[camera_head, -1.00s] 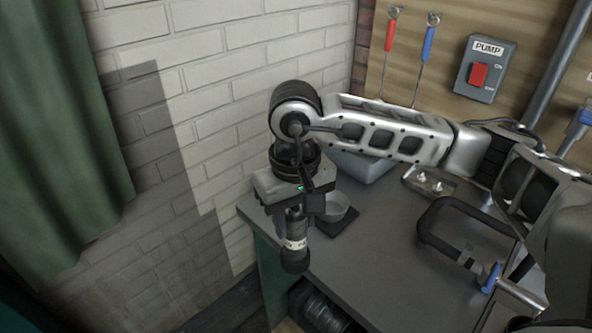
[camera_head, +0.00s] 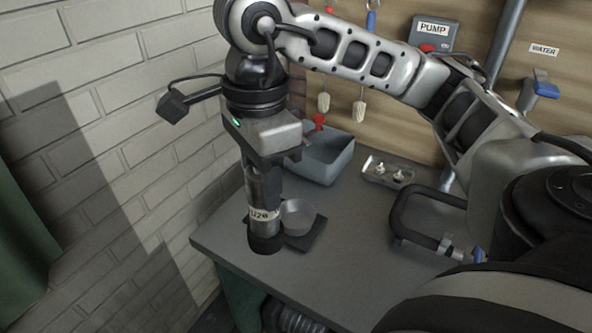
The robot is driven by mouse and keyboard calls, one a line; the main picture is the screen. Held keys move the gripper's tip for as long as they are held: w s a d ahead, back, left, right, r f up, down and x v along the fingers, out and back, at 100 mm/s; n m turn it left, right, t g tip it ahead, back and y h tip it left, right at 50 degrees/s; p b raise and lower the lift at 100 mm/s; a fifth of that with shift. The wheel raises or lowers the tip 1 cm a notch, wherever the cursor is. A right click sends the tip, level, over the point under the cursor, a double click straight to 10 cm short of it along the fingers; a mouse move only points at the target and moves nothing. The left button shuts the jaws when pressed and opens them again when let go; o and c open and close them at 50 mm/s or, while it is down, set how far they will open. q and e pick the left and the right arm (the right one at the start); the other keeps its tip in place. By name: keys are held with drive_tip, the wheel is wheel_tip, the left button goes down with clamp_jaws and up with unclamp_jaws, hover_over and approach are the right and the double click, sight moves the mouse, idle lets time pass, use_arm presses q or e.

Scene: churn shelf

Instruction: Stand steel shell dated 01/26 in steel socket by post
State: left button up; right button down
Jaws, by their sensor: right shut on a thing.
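My right gripper (camera_head: 264,160) points down and is shut on a dark steel shell (camera_head: 261,187), holding it upright. The shell has a white label band with partly readable print that looks like "1/26", and a black lower end. A pale steel cup-like socket (camera_head: 299,216) stands on a dark square plate (camera_head: 306,240) on the bench. The shell is in front of and left of the socket in the picture, overlapping its left edge. Whether the shell's lower end touches anything cannot be told. I cannot make out which post is meant. My left gripper is not in view.
The grey bench (camera_head: 350,263) has its left edge close to the shell. A grey-blue bin (camera_head: 325,160) stands behind the socket. A metal tray (camera_head: 388,174) with small parts and a black handle-shaped frame (camera_head: 405,215) are to the right. A brick wall is at left.

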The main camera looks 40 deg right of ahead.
drive_tip(key=s+d+r+m+b, duration=0.1)
drive_tip(key=s+d+r+m, duration=0.3)
drive_tip(key=m, duration=0.8)
use_arm(q)
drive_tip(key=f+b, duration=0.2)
drive_tip(key=b, duration=0.1)
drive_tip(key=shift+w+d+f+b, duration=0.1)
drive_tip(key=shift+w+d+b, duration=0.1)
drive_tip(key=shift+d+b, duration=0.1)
use_arm(e)
drive_tip(key=w+d+f, duration=0.3)
drive_tip(key=w+f, duration=0.1)
drive_tip(key=f, duration=0.3)
drive_tip(key=w+d+f, duration=0.4)
drive_tip(key=w+f, duration=0.1)
drive_tip(key=f, duration=0.2)
drive_tip(key=shift+w+d, duration=0.2)
drive_tip(key=shift+w, duration=0.1)
drive_tip(key=shift+f+b, duration=0.2)
drive_tip(key=shift+b, duration=0.1)
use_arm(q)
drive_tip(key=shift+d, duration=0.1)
use_arm(e)
drive_tip(key=c, duration=0.9)
unclamp_jaws()
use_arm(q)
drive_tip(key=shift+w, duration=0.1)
